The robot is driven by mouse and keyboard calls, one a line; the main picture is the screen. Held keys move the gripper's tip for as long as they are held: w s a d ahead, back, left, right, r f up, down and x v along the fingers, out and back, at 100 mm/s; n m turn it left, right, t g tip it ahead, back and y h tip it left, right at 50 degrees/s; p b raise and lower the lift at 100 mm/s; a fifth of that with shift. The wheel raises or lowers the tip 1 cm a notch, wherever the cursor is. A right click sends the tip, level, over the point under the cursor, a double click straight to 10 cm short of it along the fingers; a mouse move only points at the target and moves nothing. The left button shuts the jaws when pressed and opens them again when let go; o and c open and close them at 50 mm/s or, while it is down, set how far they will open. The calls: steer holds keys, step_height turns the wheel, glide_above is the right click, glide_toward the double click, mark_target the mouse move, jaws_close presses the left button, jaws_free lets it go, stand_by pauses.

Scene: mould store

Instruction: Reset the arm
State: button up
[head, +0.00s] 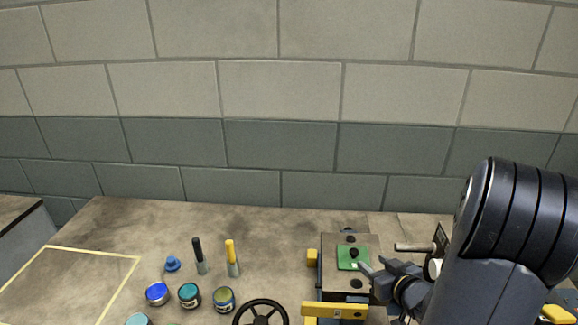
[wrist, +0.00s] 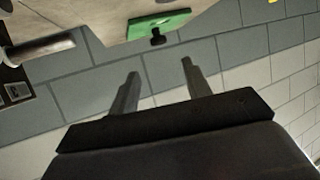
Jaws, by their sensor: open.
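My gripper (head: 368,278) is at the right of the bench in the head view, just right of a green plate (head: 347,264) with a dark knob. The plate lies on a dark machine block (head: 329,285). In the wrist view my gripper (wrist: 158,68) has its two fingers apart with nothing between them. The green plate (wrist: 172,21) and its knob show beyond the fingertips there. My arm hides the right end of the bench.
On the bench (head: 90,225) stand a black-handled tool (head: 198,248), a yellow-handled tool (head: 231,252) and several small jars, one blue-lidded (head: 157,294). A black handwheel (head: 260,314) and yellow bar (head: 335,311) are in front. A taped area (head: 75,290) at left is clear.

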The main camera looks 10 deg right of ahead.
mark_target(355, 251)
steer(key=x, duration=1)
steer(key=shift+a+f, duration=0.1)
steer(key=shift+w+f, duration=0.15)
steer(key=shift+f, duration=0.25)
